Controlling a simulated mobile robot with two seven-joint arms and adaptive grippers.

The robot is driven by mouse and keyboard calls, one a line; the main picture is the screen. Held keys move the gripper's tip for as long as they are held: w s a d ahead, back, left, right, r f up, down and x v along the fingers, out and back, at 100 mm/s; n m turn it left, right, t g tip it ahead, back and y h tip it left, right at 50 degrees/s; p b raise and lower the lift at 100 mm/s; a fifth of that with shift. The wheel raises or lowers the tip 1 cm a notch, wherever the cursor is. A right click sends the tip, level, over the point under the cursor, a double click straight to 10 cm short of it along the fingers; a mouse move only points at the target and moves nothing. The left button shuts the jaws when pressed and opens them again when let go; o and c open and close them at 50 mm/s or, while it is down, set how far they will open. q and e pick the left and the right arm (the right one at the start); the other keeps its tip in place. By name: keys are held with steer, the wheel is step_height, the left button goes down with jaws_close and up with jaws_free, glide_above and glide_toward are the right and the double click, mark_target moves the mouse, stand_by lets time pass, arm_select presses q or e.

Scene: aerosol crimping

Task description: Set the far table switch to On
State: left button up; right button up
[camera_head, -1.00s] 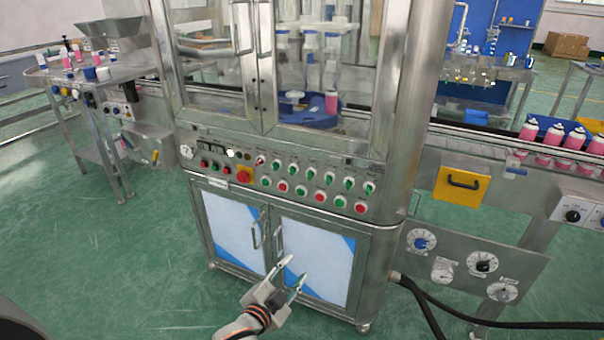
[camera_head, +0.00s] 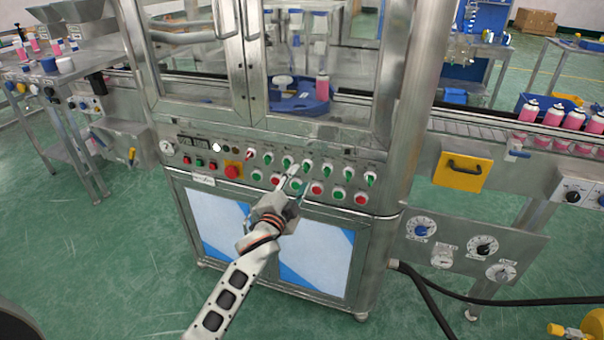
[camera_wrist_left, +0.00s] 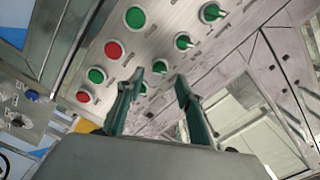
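The control panel (camera_head: 225,160) on the steel cabinet has an upper row of rotary switches with green knobs (camera_head: 348,175), plus a red knob (camera_head: 249,155) at its left end. The labels are too small to read, so I cannot tell which is the far table switch or how it is set. My left gripper (camera_head: 299,178) is in front of the panel's middle, fingers towards the upper row. In the left wrist view its fingers (camera_wrist_left: 158,82) are apart, with a green knob (camera_wrist_left: 160,67) showing between them; contact cannot be told. My right gripper is not in view.
Green and red push buttons (camera_head: 317,188) sit close below the switches, and a red stop button (camera_head: 232,171) is at left. Glass doors stand above the panel.

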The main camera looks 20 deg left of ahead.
mark_target(304, 170)
arm_select(q)
steer(key=w, duration=0.3)
steer(key=shift+w+f, duration=0.1)
steer(key=shift+w, duration=0.45)
steer(key=shift+c, duration=0.3)
jaws_close()
